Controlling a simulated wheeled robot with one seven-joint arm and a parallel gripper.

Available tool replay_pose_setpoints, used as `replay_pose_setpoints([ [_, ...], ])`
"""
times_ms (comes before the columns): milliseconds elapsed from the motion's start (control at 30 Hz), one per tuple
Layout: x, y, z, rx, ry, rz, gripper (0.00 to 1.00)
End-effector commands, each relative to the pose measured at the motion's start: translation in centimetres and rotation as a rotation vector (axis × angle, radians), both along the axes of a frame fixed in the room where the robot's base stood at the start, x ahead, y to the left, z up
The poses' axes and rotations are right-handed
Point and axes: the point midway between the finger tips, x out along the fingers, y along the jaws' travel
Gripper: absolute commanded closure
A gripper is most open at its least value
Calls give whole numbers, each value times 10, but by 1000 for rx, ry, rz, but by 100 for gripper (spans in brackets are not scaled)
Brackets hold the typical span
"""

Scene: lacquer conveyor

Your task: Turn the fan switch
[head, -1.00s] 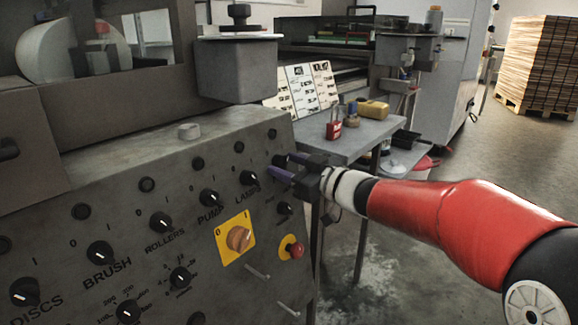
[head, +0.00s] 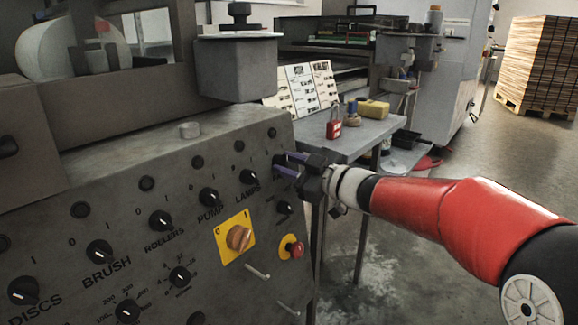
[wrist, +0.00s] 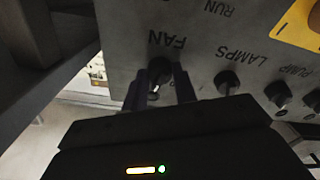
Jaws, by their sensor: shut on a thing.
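The fan switch (wrist: 159,72) is a black knob under the word FAN on the grey control panel (wrist: 125,25) in the wrist view. My gripper (wrist: 160,90) has its two dark fingers on either side of this knob and is shut on it. In the head view my gripper (head: 284,166) is at the panel's upper right edge. There the fingers hide most of the knob.
The LAMPS knob (head: 249,177) and PUMP knob (head: 209,197) sit left of my gripper. Below are a yellow plate with an orange rotary switch (head: 239,237) and a red stop button (head: 292,247). A grey side table (head: 372,133) with a red padlock (head: 334,128) stands behind.

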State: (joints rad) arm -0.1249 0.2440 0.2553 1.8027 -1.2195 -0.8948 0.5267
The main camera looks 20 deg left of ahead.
Motion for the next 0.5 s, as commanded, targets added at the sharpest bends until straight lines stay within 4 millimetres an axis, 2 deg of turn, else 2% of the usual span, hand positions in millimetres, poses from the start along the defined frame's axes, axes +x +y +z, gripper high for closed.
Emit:
replay_pose_setpoints([
  [500,3,-1,0,-181,-438,86,95],
])
